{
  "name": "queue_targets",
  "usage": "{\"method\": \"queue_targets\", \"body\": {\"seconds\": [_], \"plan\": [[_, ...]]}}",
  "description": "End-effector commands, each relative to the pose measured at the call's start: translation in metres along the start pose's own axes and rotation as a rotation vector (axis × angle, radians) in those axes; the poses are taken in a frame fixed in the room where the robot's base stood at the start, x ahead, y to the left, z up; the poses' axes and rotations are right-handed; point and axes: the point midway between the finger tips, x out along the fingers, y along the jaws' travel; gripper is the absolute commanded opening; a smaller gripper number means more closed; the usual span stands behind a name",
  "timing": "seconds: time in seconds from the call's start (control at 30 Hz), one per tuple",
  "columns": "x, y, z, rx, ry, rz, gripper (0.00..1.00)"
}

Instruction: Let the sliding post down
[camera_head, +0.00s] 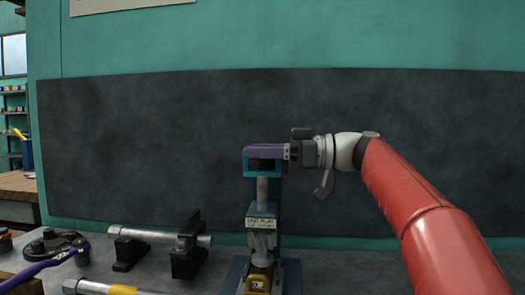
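The post assembly stands upright on the bench at the middle of the head view. It has a grey cylindrical post (262,190), a labelled block (261,223) lower down and a teal bracket (247,164) at the top. My gripper (265,152) comes in level from the right, at the bracket's height. A purple piece, which looks like its finger, lies across the top of the bracket and appears to touch it. The far finger is hidden, so I cannot tell whether the gripper is closed on the bracket.
A dark backboard (150,150) stands behind. On the bench at the left are a metal shaft on black supports (188,250), a purple-handled tool (35,275) and a bar with a yellow band (122,290). The space above the post is clear.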

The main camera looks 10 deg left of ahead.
Motion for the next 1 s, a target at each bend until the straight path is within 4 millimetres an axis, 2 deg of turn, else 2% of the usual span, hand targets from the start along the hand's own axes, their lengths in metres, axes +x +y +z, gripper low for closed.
{"method": "queue_targets", "body": {"seconds": [0.03,0.3,0.6,0.9,1.0], "plan": [[0.000,0.000,0.000,0.000,0.000,0.000,0.35],[0.000,0.000,0.000,0.000,0.000,0.000,0.00],[0.000,0.000,0.002,0.001,0.000,0.000,0.00],[-0.001,0.000,0.032,0.001,0.001,0.000,0.00],[-0.001,0.000,0.034,0.001,0.001,-0.001,0.00]]}}
